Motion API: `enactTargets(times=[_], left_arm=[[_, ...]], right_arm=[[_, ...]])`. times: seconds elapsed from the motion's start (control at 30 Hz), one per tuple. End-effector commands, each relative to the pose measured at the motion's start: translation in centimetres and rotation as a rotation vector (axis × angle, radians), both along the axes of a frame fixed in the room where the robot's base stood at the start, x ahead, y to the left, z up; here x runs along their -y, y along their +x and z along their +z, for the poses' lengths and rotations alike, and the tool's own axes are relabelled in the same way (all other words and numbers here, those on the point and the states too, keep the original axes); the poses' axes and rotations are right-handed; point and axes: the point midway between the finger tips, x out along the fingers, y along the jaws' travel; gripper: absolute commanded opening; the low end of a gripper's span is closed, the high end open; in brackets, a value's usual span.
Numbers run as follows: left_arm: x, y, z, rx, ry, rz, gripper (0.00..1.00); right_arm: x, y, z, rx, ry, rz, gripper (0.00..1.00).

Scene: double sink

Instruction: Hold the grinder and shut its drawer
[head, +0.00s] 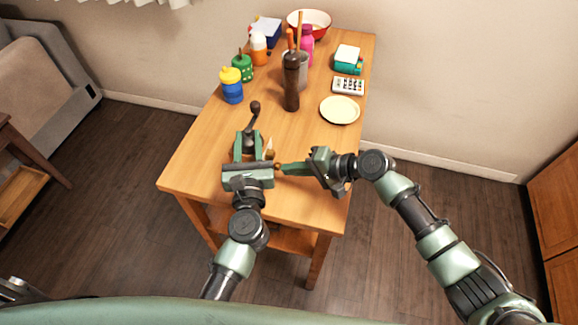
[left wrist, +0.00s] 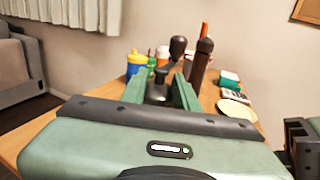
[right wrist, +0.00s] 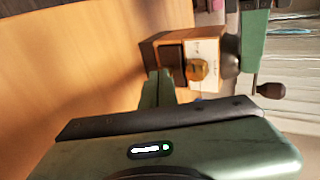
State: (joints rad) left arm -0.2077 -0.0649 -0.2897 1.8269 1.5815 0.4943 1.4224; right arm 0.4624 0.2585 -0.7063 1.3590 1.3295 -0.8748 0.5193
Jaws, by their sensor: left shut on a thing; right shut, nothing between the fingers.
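The grinder (head: 255,107) stands on the table's near part, its dark crank knob on top. My left gripper (head: 249,143) is shut around its body, with a finger on each side; its crank also shows between the fingers in the left wrist view (left wrist: 178,50). In the right wrist view, the grinder's wooden box shows a pale face with a brass knob (right wrist: 197,70) and a darker wooden part (right wrist: 160,42) beside it. How far the drawer stands out is unclear. My right gripper (head: 281,168) is shut and empty, its tips close to the grinder; contact cannot be told.
Behind the grinder stand a dark pepper mill (head: 291,85), a blue and yellow cup (head: 231,88) and a green container (head: 242,68). A plate (head: 340,109) and a calculator-like item (head: 348,86) lie at the right. The table's near edge is close to both grippers.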

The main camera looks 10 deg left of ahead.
Motion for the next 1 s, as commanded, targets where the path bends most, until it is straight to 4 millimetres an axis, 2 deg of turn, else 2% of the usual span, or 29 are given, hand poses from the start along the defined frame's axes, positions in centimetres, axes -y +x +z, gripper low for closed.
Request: enactTargets(times=[0.03,0.13,0.3,0.5,0.7,0.97,1.0], left_arm=[[0.2,-0.2,-0.9,-0.017,-0.004,-0.004,0.0],[0.1,-0.2,-0.9,-0.017,-0.003,-0.003,0.0],[0.1,-0.2,-0.9,-0.017,-0.003,-0.002,0.0],[0.1,-0.2,-0.9,-0.017,-0.003,-0.003,0.0],[0.1,-0.2,-0.9,-0.017,-0.003,-0.002,0.0],[0.1,-0.2,-0.9,-0.017,-0.003,-0.003,0.0],[0.1,-0.2,-0.9,-0.017,-0.003,-0.002,0.32]], right_arm=[[1.1,-0.2,-0.1,0.0,-0.003,-0.003,0.0],[3.4,-0.7,-0.2,0.001,-0.005,-0.006,0.0],[6.7,-1.6,2.1,0.004,-0.006,-0.004,0.0],[9.8,-2.4,4.1,0.003,-0.004,-0.005,0.0],[11.1,-2.7,5.0,0.003,-0.004,-0.004,0.0],[11.3,-2.7,5.1,0.003,-0.003,-0.004,0.0],[11.3,-2.7,5.1,0.003,-0.003,-0.004,0.0]])
